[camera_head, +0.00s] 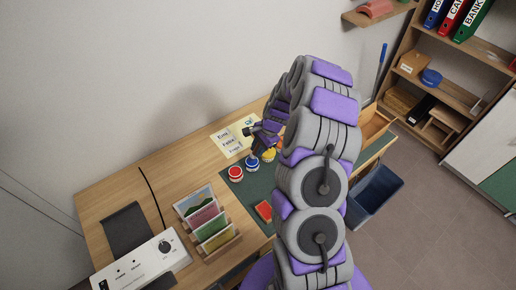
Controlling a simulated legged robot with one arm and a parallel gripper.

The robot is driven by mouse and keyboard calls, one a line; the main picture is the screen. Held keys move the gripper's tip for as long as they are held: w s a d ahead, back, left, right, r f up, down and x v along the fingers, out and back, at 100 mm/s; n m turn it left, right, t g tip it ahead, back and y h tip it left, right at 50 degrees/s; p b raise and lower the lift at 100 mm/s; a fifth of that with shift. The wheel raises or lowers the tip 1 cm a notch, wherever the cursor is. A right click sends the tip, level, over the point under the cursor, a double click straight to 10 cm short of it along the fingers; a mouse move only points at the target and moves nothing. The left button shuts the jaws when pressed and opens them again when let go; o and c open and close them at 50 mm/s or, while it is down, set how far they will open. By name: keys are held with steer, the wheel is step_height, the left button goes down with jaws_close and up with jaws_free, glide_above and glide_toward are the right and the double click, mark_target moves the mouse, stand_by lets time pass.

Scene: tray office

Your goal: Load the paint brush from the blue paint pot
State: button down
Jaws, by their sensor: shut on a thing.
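The blue paint pot (252,163) stands on the dark green mat (259,188) on the desk, between a red paint pot (236,174) and a yellow paint pot (269,155). My gripper (259,146) is just above and behind the blue and yellow pots, pointing down. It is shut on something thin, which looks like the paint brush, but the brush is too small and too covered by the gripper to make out. I cannot tell whether its tip touches the blue paint.
Note sheets (233,139) lie behind the pots. A red block (264,211) lies on the mat. A card rack (211,228) and a white control box (143,264) stand at the left. My arm hides the desk's right part. A dark bin (374,193) stands right of the desk.

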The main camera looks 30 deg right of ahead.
steer(key=shift+r+p, duration=2.1)
steer(key=shift+r, duration=1.2)
steer(key=shift+f, duration=0.1)
